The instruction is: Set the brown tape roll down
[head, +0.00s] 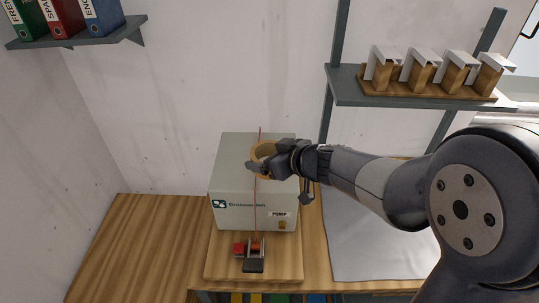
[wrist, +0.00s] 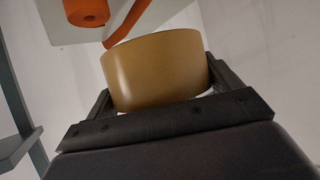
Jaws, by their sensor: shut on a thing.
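The brown tape roll (head: 262,149) is held in my gripper (head: 266,163) in the head view, in front of or above the grey pump box (head: 228,187). I cannot tell the exact height. In the wrist view the roll (wrist: 155,70) sits between the two dark fingers, its tan outer band facing the camera. My gripper is shut on it. The arm reaches in from the right. The far side of the roll is hidden in the wrist view.
The pump box stands on a wooden board (head: 219,270) on the wooden bench (head: 137,240). A small black and red device (head: 253,264) lies in front of it. A thin orange line (head: 256,212) runs upright before the box. Open bench lies left; a shelf (head: 358,95) holds several brackets.

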